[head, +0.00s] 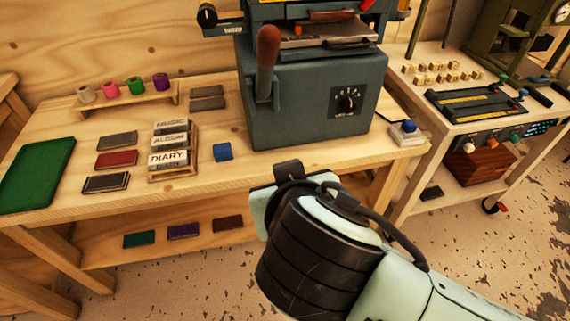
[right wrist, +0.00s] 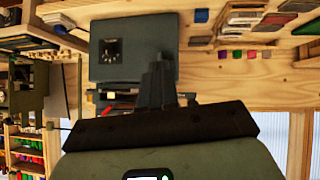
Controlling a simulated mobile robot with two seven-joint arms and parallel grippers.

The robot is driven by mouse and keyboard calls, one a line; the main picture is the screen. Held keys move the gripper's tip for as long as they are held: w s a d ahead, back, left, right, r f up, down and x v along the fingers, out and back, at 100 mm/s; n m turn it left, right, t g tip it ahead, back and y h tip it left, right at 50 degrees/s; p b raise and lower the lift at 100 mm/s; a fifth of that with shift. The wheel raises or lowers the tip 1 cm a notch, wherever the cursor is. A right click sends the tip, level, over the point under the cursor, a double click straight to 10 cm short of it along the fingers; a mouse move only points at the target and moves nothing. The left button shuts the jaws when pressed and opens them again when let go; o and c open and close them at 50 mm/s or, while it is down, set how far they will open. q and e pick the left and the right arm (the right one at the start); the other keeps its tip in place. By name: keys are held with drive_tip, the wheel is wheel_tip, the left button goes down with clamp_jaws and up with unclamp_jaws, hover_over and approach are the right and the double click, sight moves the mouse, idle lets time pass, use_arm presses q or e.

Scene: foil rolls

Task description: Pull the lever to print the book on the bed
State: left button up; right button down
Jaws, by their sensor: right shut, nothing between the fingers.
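The grey-blue foil press (head: 310,95) stands on the wooden bench. Its lever (head: 267,60), with a brown handle, hangs at the press's front left, handle end up. A flat metal bed (head: 310,40) juts out near the top of the press, with a reddish-brown piece above it; I cannot tell whether that is the book. My right arm reaches in from the lower right, its wrist below and in front of the press, apart from the lever. In the right wrist view my right gripper (right wrist: 158,70) is shut and empty, pointing toward the press (right wrist: 128,45). My left gripper is out of view.
Title blocks (head: 170,158), a blue cube (head: 222,151) and a green mat (head: 37,175) lie left of the press. Coloured foil rolls (head: 136,86) stand on a small rack. A button box (head: 408,133) sits at the bench's right corner. Another bench (head: 480,100) stands right.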

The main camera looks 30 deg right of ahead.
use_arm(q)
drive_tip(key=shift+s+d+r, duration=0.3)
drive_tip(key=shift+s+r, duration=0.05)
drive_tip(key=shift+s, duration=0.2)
use_arm(e)
drive_tip(key=s, duration=0.1)
drive_tip(key=s+a+r, duration=0.1)
drive_tip(key=s, duration=0.1)
drive_tip(key=shift+s+a+r, duration=0.2)
drive_tip(key=shift+s+r, duration=0.05)
idle(0.6)
